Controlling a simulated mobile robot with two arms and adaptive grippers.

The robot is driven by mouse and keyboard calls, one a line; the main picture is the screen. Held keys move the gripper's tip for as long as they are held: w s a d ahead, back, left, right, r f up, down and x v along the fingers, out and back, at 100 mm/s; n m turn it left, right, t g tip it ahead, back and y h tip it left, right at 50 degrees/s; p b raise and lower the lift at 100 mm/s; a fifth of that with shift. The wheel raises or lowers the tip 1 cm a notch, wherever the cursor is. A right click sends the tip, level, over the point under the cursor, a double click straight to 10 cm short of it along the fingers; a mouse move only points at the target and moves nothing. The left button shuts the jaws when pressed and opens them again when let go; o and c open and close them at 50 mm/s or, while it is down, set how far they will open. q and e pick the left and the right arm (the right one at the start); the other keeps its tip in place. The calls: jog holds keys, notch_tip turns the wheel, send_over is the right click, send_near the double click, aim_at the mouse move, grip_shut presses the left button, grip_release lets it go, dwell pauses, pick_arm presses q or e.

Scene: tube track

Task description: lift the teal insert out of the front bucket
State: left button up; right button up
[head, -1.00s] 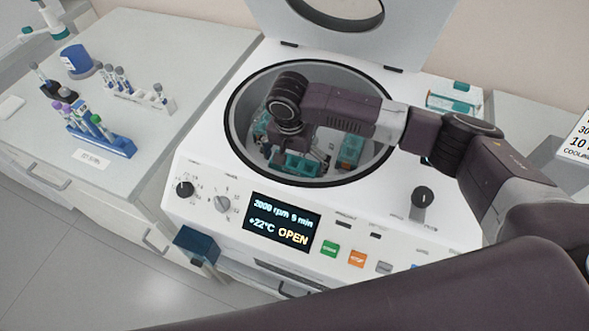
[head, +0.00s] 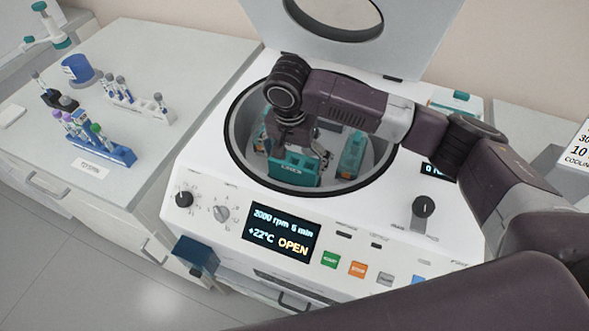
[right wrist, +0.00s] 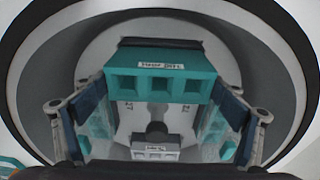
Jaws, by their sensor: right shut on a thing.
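The teal insert (head: 296,170) is a block with a small white label, in the front part of the open centrifuge chamber. In the right wrist view the insert (right wrist: 160,86) spans between my two fingers and shows a row of square openings. My right gripper (head: 293,146) reaches down into the chamber from above and is shut on the insert. The front bucket cannot be made out clearly; the insert and gripper cover that spot. My left gripper is not in view.
The chamber rim (head: 236,165) rings the insert and gripper closely. Another teal insert (head: 352,155) sits to the right in the rotor. The raised lid (head: 420,30) stands behind. Tube racks (head: 118,152) stand on the left bench.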

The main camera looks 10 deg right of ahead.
notch_tip(320, 180, up, 15)
dwell(0.3)
dwell(0.3)
notch_tip(320, 180, up, 5)
jog(key=p, duration=0.6)
dwell(0.3)
jog(key=shift+f, duration=0.15)
